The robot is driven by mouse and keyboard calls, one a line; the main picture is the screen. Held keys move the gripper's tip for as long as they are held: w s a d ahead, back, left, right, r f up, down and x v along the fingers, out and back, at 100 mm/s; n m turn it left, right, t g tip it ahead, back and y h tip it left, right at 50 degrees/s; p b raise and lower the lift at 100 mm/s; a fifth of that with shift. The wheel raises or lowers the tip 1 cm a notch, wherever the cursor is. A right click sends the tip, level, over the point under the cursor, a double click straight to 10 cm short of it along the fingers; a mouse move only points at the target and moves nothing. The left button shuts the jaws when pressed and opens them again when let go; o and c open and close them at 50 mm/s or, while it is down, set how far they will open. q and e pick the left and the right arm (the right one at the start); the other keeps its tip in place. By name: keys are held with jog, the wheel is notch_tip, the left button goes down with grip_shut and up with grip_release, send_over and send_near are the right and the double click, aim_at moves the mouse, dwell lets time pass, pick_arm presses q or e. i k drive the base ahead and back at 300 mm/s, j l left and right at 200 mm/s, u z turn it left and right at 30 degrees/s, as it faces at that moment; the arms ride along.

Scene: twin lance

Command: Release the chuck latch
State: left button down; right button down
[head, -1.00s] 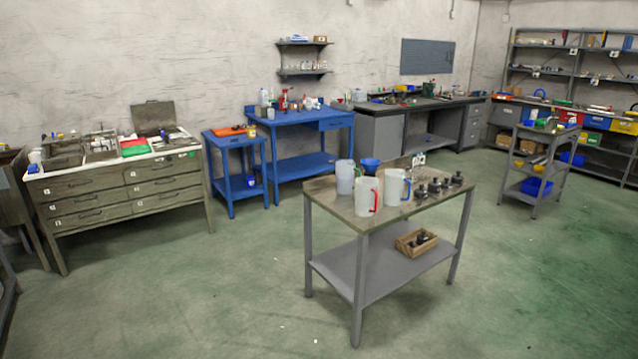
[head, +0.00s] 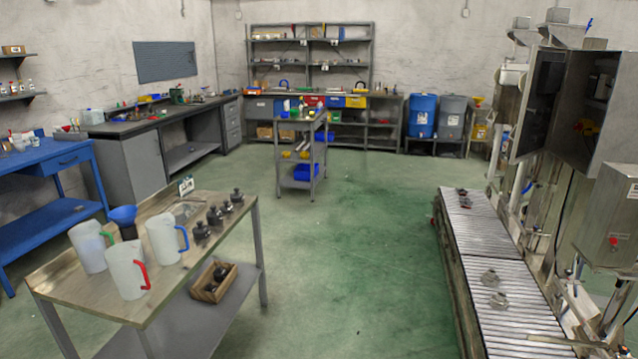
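I cannot make out a chuck latch in the head view. Several dark knobbed metal parts (head: 220,216) stand in a row on the wooden top of the near table (head: 180,285). Grey metal parts also sit on the roller conveyor (head: 478,232) at the right, one of them on its near section (head: 489,278). A tall machine with an open steel cabinet (head: 588,110) stands beyond the conveyor. A steel box with a red knob (head: 612,215) is at the right edge. Neither of my grippers is in view.
A grey cart (head: 302,150) is farther back. Green floor (head: 360,250) is clear between table and conveyor.

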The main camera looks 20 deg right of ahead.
aim_at(615, 245)
jog(key=i+l+z, duration=0.1)
jog(key=i+z, duration=0.3)
jog(key=i, duration=0.15)
jog(key=i+z, duration=0.4)
jog(key=i, duration=0.15)
jog(key=i+j+z, duration=0.25)
jog(key=i+z, duration=0.15)
jog(key=i, duration=0.15)
jog(key=i+l+z, duration=0.1)
jog(key=i+z, duration=0.55)
jog(key=z, duration=0.2)
jog(key=i+j+z, duration=0.15)
jog(key=i+z, duration=0.25)
jog(key=i+j+z, duration=0.2)
jog(key=z, duration=0.25)
